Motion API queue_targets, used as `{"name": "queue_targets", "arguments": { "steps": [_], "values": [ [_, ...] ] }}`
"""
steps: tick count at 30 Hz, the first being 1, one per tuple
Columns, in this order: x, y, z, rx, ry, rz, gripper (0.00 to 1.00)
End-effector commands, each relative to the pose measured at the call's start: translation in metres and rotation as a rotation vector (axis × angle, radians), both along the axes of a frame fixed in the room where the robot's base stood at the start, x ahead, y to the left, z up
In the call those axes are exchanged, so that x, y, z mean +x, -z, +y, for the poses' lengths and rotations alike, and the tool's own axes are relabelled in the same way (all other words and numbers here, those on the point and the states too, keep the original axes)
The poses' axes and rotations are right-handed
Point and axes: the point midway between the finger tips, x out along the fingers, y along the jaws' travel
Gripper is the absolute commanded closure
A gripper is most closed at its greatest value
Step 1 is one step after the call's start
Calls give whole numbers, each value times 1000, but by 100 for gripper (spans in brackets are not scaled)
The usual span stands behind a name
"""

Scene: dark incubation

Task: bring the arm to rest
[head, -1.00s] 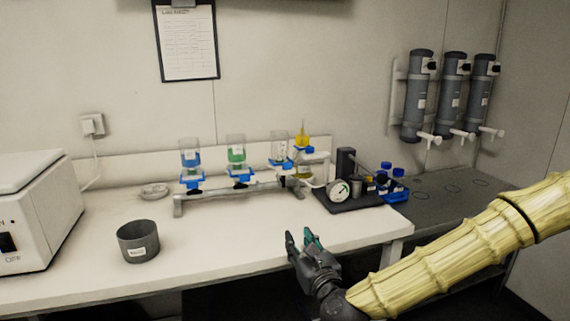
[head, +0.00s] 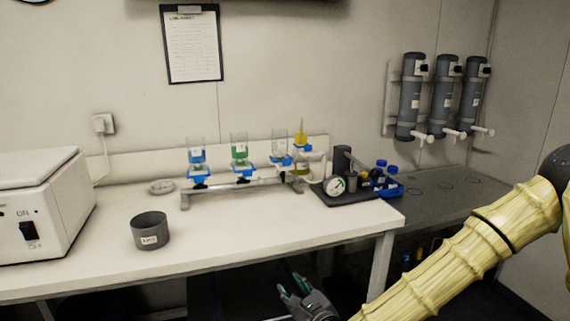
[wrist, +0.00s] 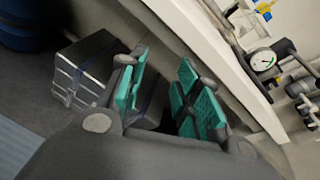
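My gripper (head: 293,287) is low in front of the bench, below the level of its top, at the bottom middle of the head view. Its two teal-padded fingers also show in the wrist view (wrist: 158,95), spread apart with nothing between them. My yellow ribbed arm comes in from the right edge of the head view. The gripper appears clear of the bench front.
The white bench (head: 230,236) carries a grey pot (head: 150,234), a white machine (head: 45,205), a filter rack (head: 240,185) and a gauge (head: 334,187). A dark side counter (head: 440,194) is at right. A metallic case (wrist: 85,70) stands under the bench.

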Motion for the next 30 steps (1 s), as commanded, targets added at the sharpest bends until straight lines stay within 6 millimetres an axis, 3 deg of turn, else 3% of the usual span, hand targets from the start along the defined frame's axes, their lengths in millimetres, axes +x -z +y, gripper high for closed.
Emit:
{"name": "queue_targets", "arguments": {
  "steps": [8,12,18,24,30],
  "values": [
    [-63,107,-6,-476,-244,83,67],
    [-108,163,-21,-740,-433,116,67],
    [-178,226,-55,-1071,-749,143,67],
    [-249,269,-102,-1341,-1118,138,67],
    [-315,291,-155,-1523,-1513,100,67]
  ]
}}
